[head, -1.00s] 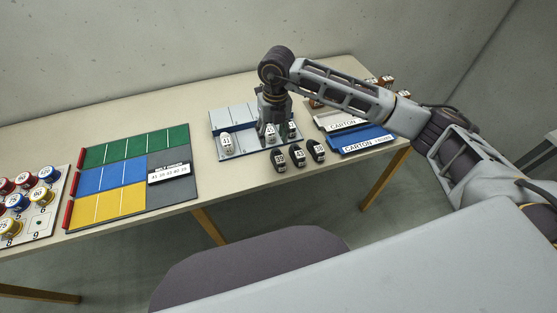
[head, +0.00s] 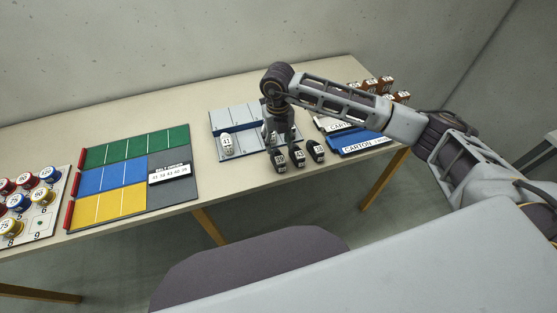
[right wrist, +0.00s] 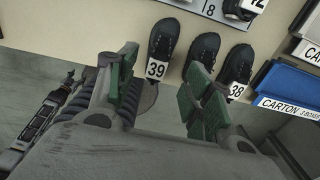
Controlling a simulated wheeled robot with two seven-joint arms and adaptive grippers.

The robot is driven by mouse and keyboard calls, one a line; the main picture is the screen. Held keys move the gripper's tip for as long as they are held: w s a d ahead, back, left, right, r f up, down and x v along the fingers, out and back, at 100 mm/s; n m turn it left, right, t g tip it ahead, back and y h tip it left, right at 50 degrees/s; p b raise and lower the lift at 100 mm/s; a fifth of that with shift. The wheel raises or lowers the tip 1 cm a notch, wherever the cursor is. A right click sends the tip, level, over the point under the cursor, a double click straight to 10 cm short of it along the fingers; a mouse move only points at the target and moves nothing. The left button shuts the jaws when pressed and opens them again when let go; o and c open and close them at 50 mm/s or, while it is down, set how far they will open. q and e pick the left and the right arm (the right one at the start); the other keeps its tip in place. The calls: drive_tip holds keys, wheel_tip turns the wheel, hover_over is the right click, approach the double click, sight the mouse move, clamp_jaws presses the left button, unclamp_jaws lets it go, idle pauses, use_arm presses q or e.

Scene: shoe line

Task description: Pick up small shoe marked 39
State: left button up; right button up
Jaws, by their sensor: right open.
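The small dark shoe marked 39 (right wrist: 162,45) lies on the table at the left of a row of three dark shoes. It also shows in the head view (head: 279,162), where its label is too small to read surely. In the right wrist view its labelled end points towards my right gripper (right wrist: 163,88), which is open with green finger pads apart and nothing between them.
The middle dark shoe (right wrist: 203,55) and the shoe marked 38 (right wrist: 238,65) stand close beside it. A grey board (head: 225,115) with a white shoe (head: 227,144) is behind. A blue carton tray (head: 357,143) is at right. The table front left of the shoes is clear.

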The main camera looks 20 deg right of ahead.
sight(278, 155)
wheel_tip(278, 155, down, 4)
drive_tip(key=shift+f, duration=0.1)
use_arm(q)
drive_tip(key=shift+s+d+r, duration=0.15)
drive_tip(key=shift+s+d, duration=0.05)
drive_tip(key=shift+d, duration=0.45)
drive_tip(key=shift+a, duration=0.1)
use_arm(e)
drive_tip(key=shift+f, duration=0.15)
drive_tip(key=shift+f+p, duration=0.45)
drive_tip(key=shift+f, duration=0.15)
wheel_tip(278, 155, down, 3)
drive_tip(key=shift+r+p, duration=0.1)
drive_tip(key=shift+p, duration=0.2)
drive_tip(key=shift+f, duration=0.45)
drive_tip(key=shift+c, duration=0.4)
use_arm(q)
drive_tip(key=shift+s+r, duration=0.15)
drive_tip(key=shift+r, duration=0.45)
use_arm(e)
drive_tip(key=c, duration=0.7)
